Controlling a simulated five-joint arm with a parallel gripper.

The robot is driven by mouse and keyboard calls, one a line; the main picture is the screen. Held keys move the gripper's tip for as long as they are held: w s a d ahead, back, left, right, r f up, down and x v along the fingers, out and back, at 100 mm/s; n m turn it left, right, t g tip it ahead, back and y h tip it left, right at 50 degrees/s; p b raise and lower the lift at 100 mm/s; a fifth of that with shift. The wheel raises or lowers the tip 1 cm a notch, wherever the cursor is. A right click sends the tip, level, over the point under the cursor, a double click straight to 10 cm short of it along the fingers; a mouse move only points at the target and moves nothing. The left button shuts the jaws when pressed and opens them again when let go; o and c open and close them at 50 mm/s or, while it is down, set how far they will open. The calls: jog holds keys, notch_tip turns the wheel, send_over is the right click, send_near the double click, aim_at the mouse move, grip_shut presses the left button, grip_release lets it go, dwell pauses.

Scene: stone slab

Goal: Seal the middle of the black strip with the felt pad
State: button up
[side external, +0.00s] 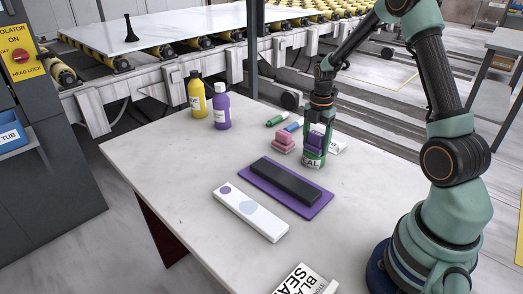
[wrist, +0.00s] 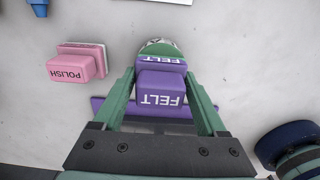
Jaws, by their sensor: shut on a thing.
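My gripper (wrist: 161,95) is shut on the felt pad (wrist: 160,98), a purple block lettered FELT. In the side view the pad (side external: 316,139) is upright, at the top of a round tin (side external: 313,162) whose label partly reads "AL". The tin's rim also shows beyond the pad in the wrist view (wrist: 160,46). I cannot tell whether pad and tin touch. The black strip (side external: 285,181) lies on a purple mat (side external: 256,190), in front and to the left of my gripper. In the wrist view my gripper hides most of the mat (wrist: 98,104).
A pink pad lettered POLISH (wrist: 72,66) sits left of my gripper. A white bar with dots (side external: 262,218) lies in front of the mat. Yellow (side external: 197,95) and purple (side external: 221,108) bottles, green (side external: 276,120) and blue (side external: 293,126) items stand or lie behind. The slab's left side is clear.

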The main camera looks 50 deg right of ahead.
jog(key=shift+f, duration=0.1)
jog(key=shift+r, duration=3.55)
jog(key=a+r+m, duration=0.4)
jog(key=a+m, duration=0.4)
jog(key=a, duration=0.2)
jog(key=m, duration=0.9)
send_over(296, 185)
notch_tip(296, 185, down, 5)
jog(key=shift+d+f, duration=0.1)
jog(key=shift+f, duration=2.65)
jog(key=shift+f, duration=1.05)
